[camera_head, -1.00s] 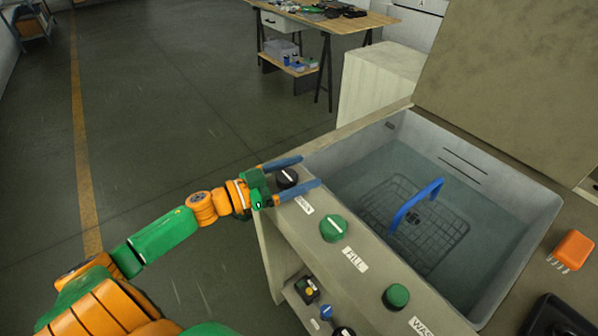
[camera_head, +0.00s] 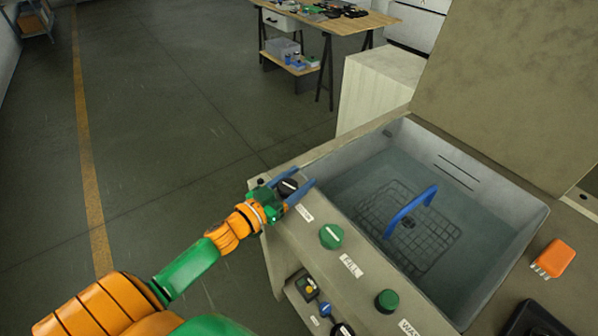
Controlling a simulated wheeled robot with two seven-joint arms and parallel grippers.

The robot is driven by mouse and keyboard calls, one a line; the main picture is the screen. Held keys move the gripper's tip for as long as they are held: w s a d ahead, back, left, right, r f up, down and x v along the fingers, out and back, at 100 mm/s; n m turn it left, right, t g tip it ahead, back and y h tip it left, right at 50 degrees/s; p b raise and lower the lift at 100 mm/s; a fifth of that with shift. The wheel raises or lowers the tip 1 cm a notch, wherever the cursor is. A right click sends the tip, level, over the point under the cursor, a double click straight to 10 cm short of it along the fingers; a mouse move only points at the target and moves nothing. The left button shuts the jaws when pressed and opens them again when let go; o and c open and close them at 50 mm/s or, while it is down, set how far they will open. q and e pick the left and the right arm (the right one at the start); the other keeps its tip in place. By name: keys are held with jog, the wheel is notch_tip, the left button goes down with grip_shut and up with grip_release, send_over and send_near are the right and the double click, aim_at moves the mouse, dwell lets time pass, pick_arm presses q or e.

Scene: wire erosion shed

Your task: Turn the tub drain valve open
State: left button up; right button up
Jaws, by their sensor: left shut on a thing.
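The drain valve is a round black knob (camera_head: 288,187) with a pale line on its top, at the far left end of the tub's front ledge. A small white label (camera_head: 304,213) beside it seems to read DRAIN. My left gripper (camera_head: 304,176) has its two blue fingers on either side of the knob and is shut on it. The fingers and the gripper body hide part of the knob's sides. The tub (camera_head: 533,222) holds water, a wire basket (camera_head: 365,210) and a blue handle (camera_head: 389,226). My right gripper is out of view.
Two green knobs, one near the FILL label (camera_head: 331,236) and one farther along (camera_head: 387,301), sit on the same ledge. Small controls (camera_head: 307,288) are below. An orange brush (camera_head: 554,258) lies on the right ledge. Open floor lies to the left.

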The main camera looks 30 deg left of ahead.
aim_at(284, 195)
pick_arm(q)
jog(key=n+y, duration=0.1)
jog(key=y, duration=0.1)
jog(key=n+y+p, duration=0.1)
jog(key=n+y, duration=0.1)
jog(key=y, duration=0.1)
jog(key=shift+a+r, duration=0.1)
jog(key=shift+a, duration=0.25)
jog(key=shift+a+n+y, duration=0.15)
jog(key=shift+n+y, duration=0.4)
jog(key=shift+y, duration=0.2)
jog(key=shift+a+n+y, duration=0.15)
jog(key=shift+n+y, duration=0.4)
jog(key=shift+y, duration=0.2)
jog(key=o, duration=1.4)
jog(key=shift+c, duration=0.2)
jog(key=shift+s, duration=0.3)
jog(key=b+v, duration=0.1)
jog(key=v, duration=0.5)
jog(key=shift+s+d, duration=0.15)
jog(key=shift+s, duration=0.05)
